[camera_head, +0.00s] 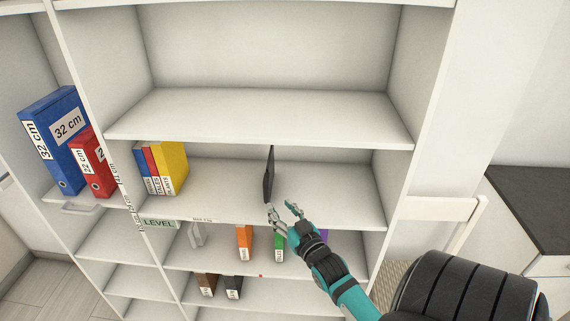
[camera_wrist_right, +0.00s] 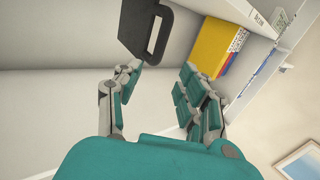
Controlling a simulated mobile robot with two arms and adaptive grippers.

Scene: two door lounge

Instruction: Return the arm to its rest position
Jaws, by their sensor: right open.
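My right gripper (camera_head: 286,212) is at the front of the white shelf unit, at the level of the middle shelf (camera_head: 225,202). Its teal arm comes up from the lower right. In the right wrist view the fingers of the right gripper (camera_wrist_right: 160,90) are spread apart with nothing between them. A dark thin upright panel with a handle (camera_head: 268,174) stands on the shelf just beyond the fingertips; it also shows in the right wrist view (camera_wrist_right: 140,25). I cannot tell whether a fingertip touches it. My left gripper is in neither view.
Blue, red and yellow books (camera_head: 172,168) stand left on the same shelf. Blue (camera_head: 55,145) and red (camera_head: 92,165) binders stand in the left bay. Orange (camera_head: 244,242) and green (camera_head: 279,246) items sit one shelf lower. A dark counter (camera_head: 535,205) is at right. The upper shelf (camera_head: 250,115) is empty.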

